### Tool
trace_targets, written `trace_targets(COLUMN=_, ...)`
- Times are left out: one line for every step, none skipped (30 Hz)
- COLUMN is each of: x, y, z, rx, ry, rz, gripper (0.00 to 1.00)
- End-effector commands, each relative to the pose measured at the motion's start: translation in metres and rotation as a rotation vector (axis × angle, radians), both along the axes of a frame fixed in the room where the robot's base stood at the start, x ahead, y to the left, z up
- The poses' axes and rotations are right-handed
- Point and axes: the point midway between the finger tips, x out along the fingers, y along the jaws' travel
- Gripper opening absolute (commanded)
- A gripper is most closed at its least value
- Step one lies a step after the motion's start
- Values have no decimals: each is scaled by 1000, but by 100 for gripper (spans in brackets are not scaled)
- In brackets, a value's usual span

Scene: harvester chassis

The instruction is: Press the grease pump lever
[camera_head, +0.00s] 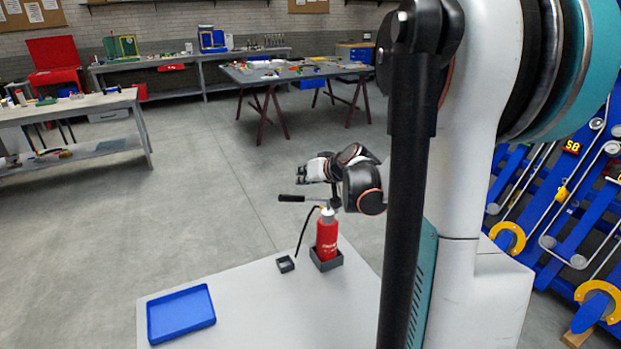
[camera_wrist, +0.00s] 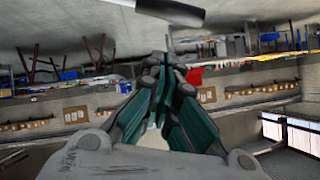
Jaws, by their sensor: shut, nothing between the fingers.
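The red grease pump (camera_head: 327,236) stands upright in a dark square holder on my grey deck. Its black lever (camera_head: 291,198) sticks out to the left from the pump's top, about level. A thin black hose hangs from the pump's left side. My gripper (camera_head: 301,173) is shut and empty, pointing left, and appears just above the lever in the head view. I cannot tell whether they touch there. In the wrist view my gripper (camera_wrist: 168,62) has its teal fingers together, and a dark bar that looks like the lever (camera_wrist: 172,12) crosses the top edge, apart from the fingertips.
A blue tray (camera_head: 181,314) lies at the deck's front left. Workbenches stand far back. A blue rack (camera_head: 560,200) with metal lines and yellow parts is at the right. The floor between is clear.

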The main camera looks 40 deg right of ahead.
Motion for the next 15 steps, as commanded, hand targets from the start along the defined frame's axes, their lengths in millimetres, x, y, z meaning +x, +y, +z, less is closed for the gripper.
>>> trace_targets(x=6, y=2, z=-9, rx=-1, ry=1, rz=2, gripper=0)
trace_targets(x=6, y=4, z=-14, rx=-2, ry=1, rz=3, gripper=0)
trace_targets(x=7, y=5, z=-19, rx=-1, ry=1, rz=2, gripper=0)
trace_targets(x=8, y=6, z=-23, rx=-1, ry=1, rz=2, gripper=0)
trace_targets(x=9, y=7, z=-26, rx=0, ry=1, rz=2, gripper=0)
trace_targets(x=10, y=8, z=-30, rx=0, ry=1, rz=2, gripper=0)
trace_targets(x=11, y=8, z=-32, rx=1, ry=0, rz=1, gripper=0)
trace_targets(x=11, y=9, z=-33, rx=1, ry=0, rz=1, gripper=0)
trace_targets(x=12, y=10, z=-35, rx=1, ry=0, rz=1, gripper=0)
trace_targets(x=12, y=10, z=-36, rx=0, ry=1, rz=2, gripper=0)
trace_targets(x=12, y=10, z=-37, rx=0, ry=1, rz=2, gripper=0)
trace_targets(x=13, y=11, z=-38, rx=0, ry=1, rz=2, gripper=0)
trace_targets(x=13, y=11, z=-38, rx=0, ry=1, rz=2, gripper=0)
trace_targets(x=13, y=11, z=-39, rx=-1, ry=0, rz=1, gripper=0)
trace_targets(x=13, y=11, z=-39, rx=-1, ry=1, rz=1, gripper=0)
